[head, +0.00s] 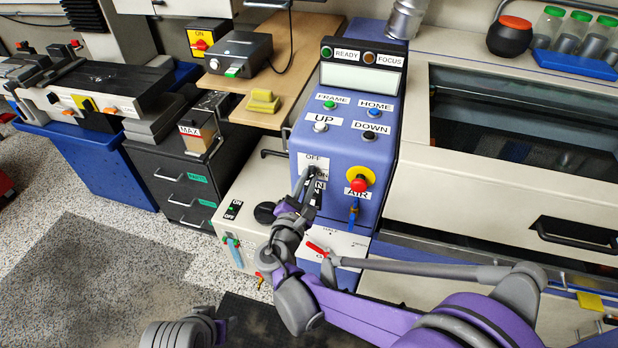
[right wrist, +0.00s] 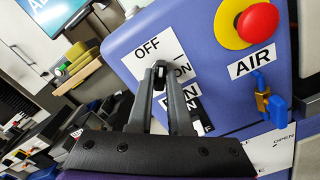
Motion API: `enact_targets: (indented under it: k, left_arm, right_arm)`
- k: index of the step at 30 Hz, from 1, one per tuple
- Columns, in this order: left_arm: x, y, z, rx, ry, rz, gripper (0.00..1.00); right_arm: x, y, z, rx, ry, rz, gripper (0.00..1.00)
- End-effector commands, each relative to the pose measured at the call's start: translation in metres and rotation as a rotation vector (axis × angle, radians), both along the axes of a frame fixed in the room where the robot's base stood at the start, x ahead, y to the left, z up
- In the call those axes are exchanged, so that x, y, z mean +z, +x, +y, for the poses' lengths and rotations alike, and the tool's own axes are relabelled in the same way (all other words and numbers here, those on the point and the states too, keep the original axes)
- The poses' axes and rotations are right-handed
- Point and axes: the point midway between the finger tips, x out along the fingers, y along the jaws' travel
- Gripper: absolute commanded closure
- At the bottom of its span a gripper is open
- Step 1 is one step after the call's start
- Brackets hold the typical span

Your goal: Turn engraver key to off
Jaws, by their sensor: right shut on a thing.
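The blue engraver control panel (head: 345,150) stands at the middle of the head view. Its key switch has a white label with OFF at the top and ON at the right. My right gripper (head: 313,174) is at this switch, its two fingertips closed together on the dark key. In the right wrist view the fingers (right wrist: 160,72) meet on the black key (right wrist: 160,84), below the word OFF and left of ON. The fingers hide much of the key, so its exact angle is hard to tell.
A red stop button on a yellow base (head: 359,180) sits right of the key, with a blue AIR valve (head: 353,214) below it. A red-handled lever (head: 318,248) is lower on the front. FRAME, HOME, UP and DOWN buttons are above. A wooden bench (head: 275,108) lies to the left.

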Motion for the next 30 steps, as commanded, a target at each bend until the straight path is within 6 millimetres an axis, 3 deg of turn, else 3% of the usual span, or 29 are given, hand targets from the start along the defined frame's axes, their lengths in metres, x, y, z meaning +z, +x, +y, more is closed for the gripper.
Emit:
enact_targets:
  k: [6,17,27,28,30]
  left_arm:
    - [-0.005,-0.0003,0.0,0.0,0.0,0.002,0.5]
    - [-0.0052,-0.0003,0.0,0.0,0.0,0.002,0.5]
    - [-0.0111,-0.0005,0.0,0.0,0.0,0.004,0.5]
    - [-0.0109,-0.0005,0.0,0.0,0.0,0.003,0.5]
    - [-0.0106,-0.0006,0.0,0.0,0.0,0.003,0.5]
  right_arm:
    - [-0.0011,-0.0002,0.0004,0.001,-0.233,0.076,1.0]
    - [-0.0006,-0.0003,0.0004,0.001,-0.275,0.09,1.0]
    - [-0.0009,-0.0003,0.0004,0.002,-0.618,0.201,1.0]
    - [-0.0006,-0.0003,0.0004,0.002,-0.62,0.202,0.79]
    - [-0.0004,-0.0003,0.0004,0.002,-0.616,0.201,0.66]
